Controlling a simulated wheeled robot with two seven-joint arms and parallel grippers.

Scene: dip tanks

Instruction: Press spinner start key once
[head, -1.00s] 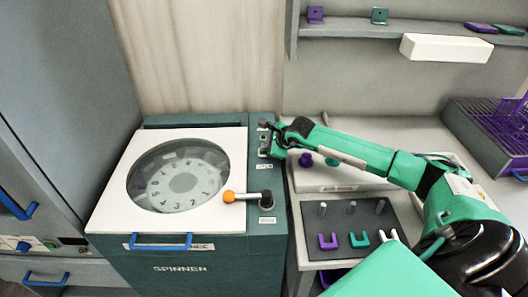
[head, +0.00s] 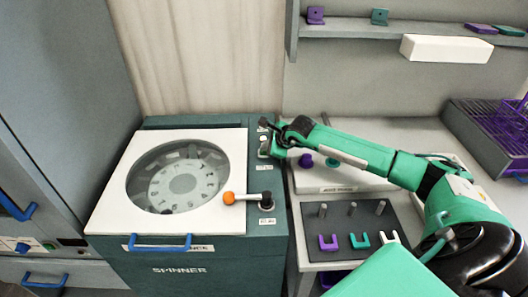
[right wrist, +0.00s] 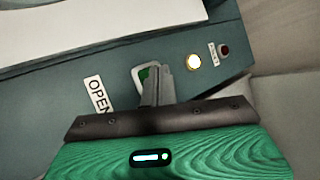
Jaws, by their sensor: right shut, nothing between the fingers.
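The teal spinner (head: 190,256) has a white lid (head: 112,215) with a round window over a numbered dial (head: 181,184). My right gripper (head: 265,150) is over the narrow panel to the right of the lid. In the right wrist view its fingers (right wrist: 156,86) are shut and empty. Their tips are at a green key (right wrist: 143,75) in a white frame and cover part of it. I cannot tell whether they touch or press it. A pale lamp (right wrist: 193,62) glows beside the key, with a dark red round part (right wrist: 225,51) beyond. My left gripper is not in view.
A lever with an orange knob (head: 228,198) lies across the lid's right edge. A blue handle (head: 160,243) is at the lid's front. A dark board (head: 335,225) with pegs and small forks stands right of the spinner, under my right arm. An "OPEN" label (right wrist: 98,95) is near the fingers.

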